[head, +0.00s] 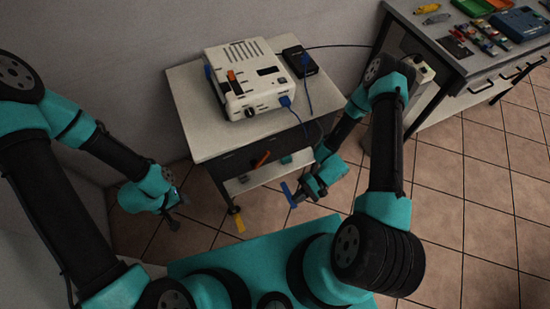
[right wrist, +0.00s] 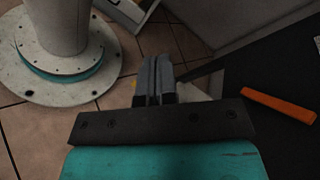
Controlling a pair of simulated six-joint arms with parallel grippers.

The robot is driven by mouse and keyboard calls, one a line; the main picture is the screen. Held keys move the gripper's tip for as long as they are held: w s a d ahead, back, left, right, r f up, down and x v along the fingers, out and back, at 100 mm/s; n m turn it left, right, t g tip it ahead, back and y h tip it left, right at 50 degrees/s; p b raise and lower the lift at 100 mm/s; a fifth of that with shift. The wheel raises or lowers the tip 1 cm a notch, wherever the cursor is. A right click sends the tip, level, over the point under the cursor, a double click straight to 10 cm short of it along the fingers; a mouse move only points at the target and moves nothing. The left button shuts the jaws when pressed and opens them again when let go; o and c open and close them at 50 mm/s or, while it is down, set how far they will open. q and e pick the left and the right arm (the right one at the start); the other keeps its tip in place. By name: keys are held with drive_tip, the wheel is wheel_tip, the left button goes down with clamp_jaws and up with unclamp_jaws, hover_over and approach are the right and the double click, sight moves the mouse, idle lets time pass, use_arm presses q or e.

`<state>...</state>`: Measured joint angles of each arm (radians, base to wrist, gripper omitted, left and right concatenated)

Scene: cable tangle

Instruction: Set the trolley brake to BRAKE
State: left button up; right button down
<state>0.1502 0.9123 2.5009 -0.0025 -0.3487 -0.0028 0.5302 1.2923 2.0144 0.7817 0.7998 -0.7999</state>
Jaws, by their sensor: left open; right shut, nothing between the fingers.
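The trolley (head: 205,140) stands against the wall with a pale top and a dark front. An orange lever (head: 262,159) sits on that front, tilted; an orange bar (right wrist: 278,105) shows on a dark surface in the right wrist view. A yellow tab (head: 239,223) is low by the trolley's front foot. No BRAKE lettering is readable. My right gripper (head: 296,199) is shut and empty, low in front of the trolley's right side; its fingers (right wrist: 153,78) are together in the wrist view. My left gripper (head: 174,217) is open and empty, left of the trolley, apart from it.
A white device (head: 245,85) with blue plugs and a black box (head: 300,60) are on the trolley top. A blue bar (head: 287,194) is beside my right gripper. A cable runs toward the workbench (head: 440,45) at right. Tiled floor (head: 465,200) is open at right.

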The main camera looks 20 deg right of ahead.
drive_tip(key=w+d+f+m+t+y, duration=0.1)
drive_tip(key=w+d+m+t, duration=0.2)
drive_tip(key=t, duration=0.7)
drive_tip(key=w+d+f+m+t+y, duration=0.1)
drive_tip(key=w+d+f+m+t, duration=0.1)
drive_tip(key=w+m+t, duration=0.3)
drive_tip(key=w+d+t, duration=0.1)
drive_tip(key=w+t, duration=0.2)
drive_tip(key=t, duration=0.1)
drive_tip(key=shift+t+y, duration=0.4)
approach(261, 161)
drive_tip(key=w+a+r, duration=0.1)
drive_tip(key=w+r, duration=0.3)
drive_tip(key=w, duration=0.2)
drive_tip(key=shift+s+a+r, duration=0.1)
drive_tip(key=shift+a, duration=0.15)
drive_tip(key=shift+a+r, duration=0.1)
